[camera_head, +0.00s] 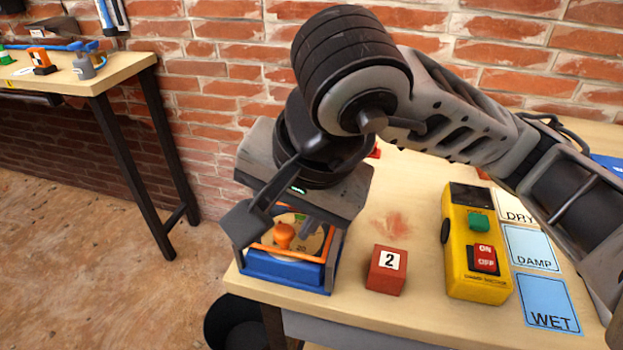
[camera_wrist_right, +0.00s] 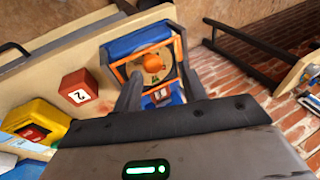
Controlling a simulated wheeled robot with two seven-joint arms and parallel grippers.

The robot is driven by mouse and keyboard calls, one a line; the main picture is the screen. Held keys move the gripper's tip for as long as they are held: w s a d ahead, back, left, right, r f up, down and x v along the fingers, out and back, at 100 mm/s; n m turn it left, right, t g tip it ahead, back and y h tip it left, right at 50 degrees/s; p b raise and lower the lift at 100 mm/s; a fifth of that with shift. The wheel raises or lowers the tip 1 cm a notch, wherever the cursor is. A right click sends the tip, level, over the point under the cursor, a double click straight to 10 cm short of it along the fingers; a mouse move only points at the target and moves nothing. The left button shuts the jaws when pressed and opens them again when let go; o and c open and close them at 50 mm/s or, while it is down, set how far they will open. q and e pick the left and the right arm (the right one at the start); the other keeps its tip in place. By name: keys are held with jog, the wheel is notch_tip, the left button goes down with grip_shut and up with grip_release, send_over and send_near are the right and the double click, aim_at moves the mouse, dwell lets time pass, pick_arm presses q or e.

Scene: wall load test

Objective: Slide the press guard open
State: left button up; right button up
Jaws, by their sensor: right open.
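The press is a small unit with a blue base (camera_head: 285,276) at the table's front left corner; its blue housing shows in the right wrist view (camera_wrist_right: 125,45). An orange bar frame (camera_head: 305,256), which looks like the guard, spans it, also seen in the wrist view (camera_wrist_right: 180,48). An orange knob (camera_head: 283,234) sits inside the frame over a round tan plate. Contact is unclear. The gripper hides the press's back. My left gripper is not in view.
A red block marked 2 (camera_head: 387,270) stands right of the press. Beyond it are a yellow meter (camera_head: 474,245) and the DRY, DAMP and WET cards (camera_head: 549,303). A brick wall (camera_head: 215,140) rises behind. A black bin (camera_head: 235,322) stands below the table's left edge.

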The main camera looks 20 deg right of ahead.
aim_at(287, 234)
jog(key=shift+r+p, duration=0.95)
jog(key=shift+r, duration=1.3)
